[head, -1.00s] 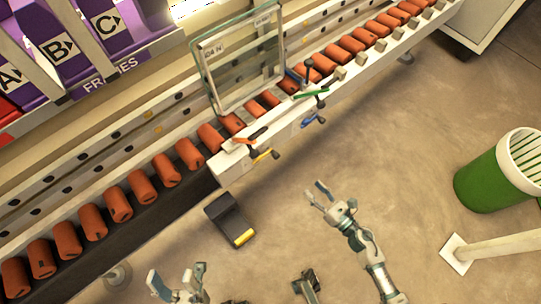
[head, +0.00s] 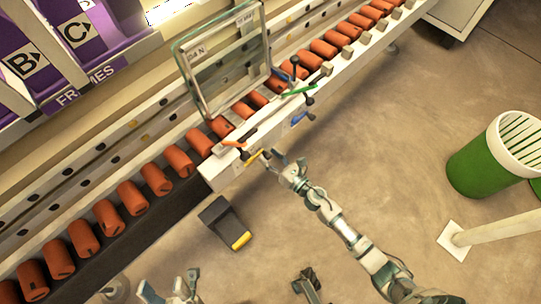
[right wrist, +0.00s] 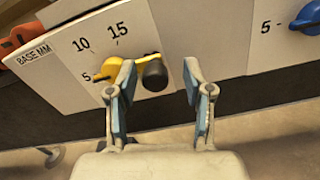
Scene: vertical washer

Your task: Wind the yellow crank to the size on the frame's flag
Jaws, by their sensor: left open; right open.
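The yellow crank (right wrist: 110,68) is on the white panel in the right wrist view, beside a scale marked 5, 10 and 15 under a "BASE MM" label. Its arm extends right to a black knob (right wrist: 155,74). Its yellow tip seems near the 5. My right gripper (right wrist: 160,95) is open, its fingers either side of the knob, the left finger closer. In the head view my right gripper (head: 282,165) is just right of the yellow crank (head: 253,158). The glazed frame (head: 222,60) stands on the rollers; its labels are too small to read surely. My left gripper (head: 170,287) is open at the bottom edge.
A blue crank (right wrist: 302,18) is at the right on the same panel. Green (head: 300,90) and orange (head: 233,144) handles are on the rail. A black pedal (head: 222,222) lies on the floor below. A green bin (head: 485,165) stands right.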

